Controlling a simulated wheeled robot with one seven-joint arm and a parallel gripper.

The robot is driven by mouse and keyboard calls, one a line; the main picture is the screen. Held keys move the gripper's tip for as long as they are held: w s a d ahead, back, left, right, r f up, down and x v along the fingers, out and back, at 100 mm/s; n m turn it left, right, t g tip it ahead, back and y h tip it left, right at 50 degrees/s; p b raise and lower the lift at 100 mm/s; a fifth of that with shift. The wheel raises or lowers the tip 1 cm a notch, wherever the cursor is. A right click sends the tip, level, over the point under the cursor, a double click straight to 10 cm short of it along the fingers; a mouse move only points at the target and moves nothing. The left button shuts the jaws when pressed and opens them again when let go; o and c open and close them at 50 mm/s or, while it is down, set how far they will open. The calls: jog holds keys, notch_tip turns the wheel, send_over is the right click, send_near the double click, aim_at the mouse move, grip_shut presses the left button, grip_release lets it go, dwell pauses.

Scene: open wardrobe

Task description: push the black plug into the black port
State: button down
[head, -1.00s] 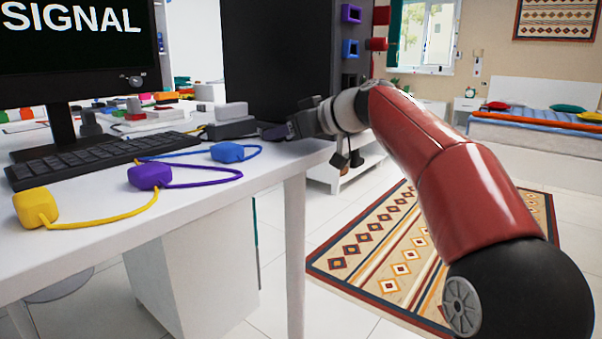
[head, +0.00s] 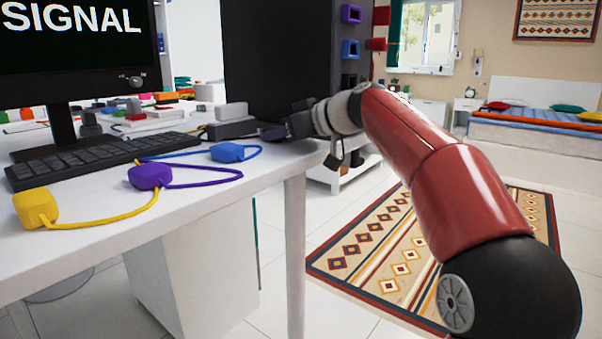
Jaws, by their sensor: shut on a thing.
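My gripper (head: 286,131) is at the right edge of the white desk, in front of the dark tower. It is shut on a small dark thing at its tips, which looks like the black plug; its outline is hard to tell from the dark fingers. A dark opening that looks like the black port (head: 349,80) is in the tower's right side, below the blue port (head: 350,49) and the purple port (head: 351,14). My gripper is lower than this opening, to its left in the picture, and apart from it. A dark thing hangs below my wrist.
Yellow (head: 36,208), purple (head: 150,176) and blue (head: 228,152) plugs with cables lie on the desk (head: 110,230). A keyboard (head: 100,160) and monitor stand at left. The dark tower (head: 278,60) rises behind my gripper. Red pieces (head: 381,15) stick out at its right.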

aim_at(283, 139)
jog(key=shift+s+d+b, duration=0.8)
jog(key=shift+d, duration=0.2)
jog(key=shift+s+d+b, duration=0.75)
jog(key=shift+d+b, duration=0.05)
jog(key=shift+d, duration=0.15)
jog(key=shift+d+r, duration=0.1)
